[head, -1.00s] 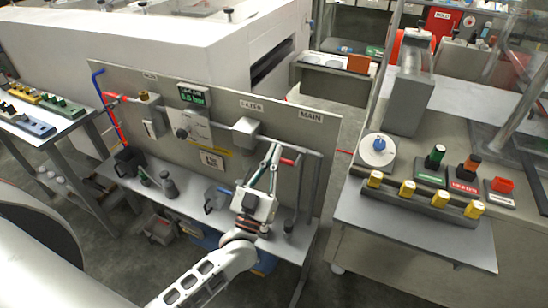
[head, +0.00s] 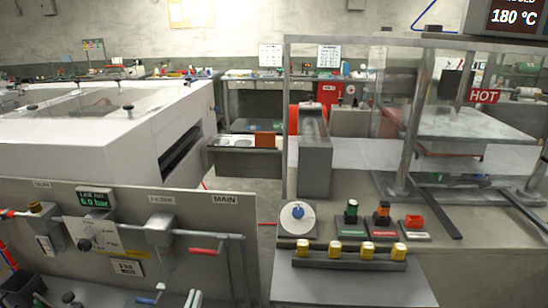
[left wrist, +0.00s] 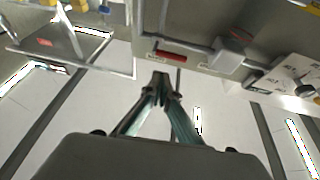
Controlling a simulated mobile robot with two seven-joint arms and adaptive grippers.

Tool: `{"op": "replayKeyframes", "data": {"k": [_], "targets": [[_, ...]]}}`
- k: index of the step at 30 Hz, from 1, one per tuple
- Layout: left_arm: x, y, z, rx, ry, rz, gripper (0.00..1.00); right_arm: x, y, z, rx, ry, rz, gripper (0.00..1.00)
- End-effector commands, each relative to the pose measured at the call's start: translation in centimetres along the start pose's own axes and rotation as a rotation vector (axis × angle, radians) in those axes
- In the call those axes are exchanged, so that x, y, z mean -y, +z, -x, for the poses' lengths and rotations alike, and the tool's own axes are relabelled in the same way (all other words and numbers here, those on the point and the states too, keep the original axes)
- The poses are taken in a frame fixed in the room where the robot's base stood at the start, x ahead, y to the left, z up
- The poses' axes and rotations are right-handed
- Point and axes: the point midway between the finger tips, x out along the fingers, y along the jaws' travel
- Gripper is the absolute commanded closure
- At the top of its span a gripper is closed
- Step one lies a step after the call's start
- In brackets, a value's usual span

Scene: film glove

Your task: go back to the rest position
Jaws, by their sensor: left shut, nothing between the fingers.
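My left gripper (left wrist: 160,78) is shut and empty in the left wrist view, its two green-grey fingers meeting at the tips. In the head view only its fingertips (head: 193,298) show, at the bottom edge below the panel's pipework. The red lever handle (head: 205,252) on the main pipe lies level, above and a little right of the fingertips. It also shows in the left wrist view (left wrist: 171,57), beyond the fingertips and apart from them. My right gripper is in neither view.
The grey panel (head: 130,215) carries pipes, a dial box (head: 97,236) and a bar display (head: 96,198). To the right, a bench (head: 350,288) holds yellow-topped switches, a dial (head: 298,217) and push buttons. A hot press (head: 470,125) stands behind. A floor gap lies between panel and bench.

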Motion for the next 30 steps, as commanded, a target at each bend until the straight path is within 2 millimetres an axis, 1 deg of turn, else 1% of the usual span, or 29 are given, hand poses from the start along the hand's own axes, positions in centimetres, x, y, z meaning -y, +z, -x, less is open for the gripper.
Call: {"op": "replayKeyframes", "data": {"k": [3,5,6,7,9,11,12,15,18,21,30], "targets": [[-2.1,3.8,2.5,0.182,0.092,-0.015,1.00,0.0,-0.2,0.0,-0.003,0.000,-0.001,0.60],[-2.9,5.9,4.2,0.287,0.133,-0.025,1.00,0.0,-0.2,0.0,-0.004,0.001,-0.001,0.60],[-3.3,7.3,5.5,0.359,0.155,-0.031,1.00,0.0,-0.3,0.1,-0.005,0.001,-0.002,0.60],[-3.5,8.3,6.5,0.413,0.170,-0.036,1.00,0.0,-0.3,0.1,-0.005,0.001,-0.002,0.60],[-3.7,10.6,9.1,0.541,0.196,-0.049,1.00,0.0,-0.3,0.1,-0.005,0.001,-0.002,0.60],[-3.6,12.3,11.4,0.644,0.209,-0.061,1.00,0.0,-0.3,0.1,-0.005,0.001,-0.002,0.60],[-3.5,13.3,13.0,0.709,0.214,-0.070,1.00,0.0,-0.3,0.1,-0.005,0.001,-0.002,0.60],[-2.8,15.1,16.2,0.842,0.213,-0.090,1.00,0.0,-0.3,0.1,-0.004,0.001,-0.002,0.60],[-2.2,16.1,18.5,0.930,0.208,-0.106,1.00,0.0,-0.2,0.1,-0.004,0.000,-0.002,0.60],[-1.8,16.5,19.6,0.973,0.204,-0.115,1.00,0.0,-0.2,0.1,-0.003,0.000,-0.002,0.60],[-1.8,16.6,19.7,0.977,0.203,-0.115,1.00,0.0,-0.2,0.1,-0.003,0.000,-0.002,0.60]]}}
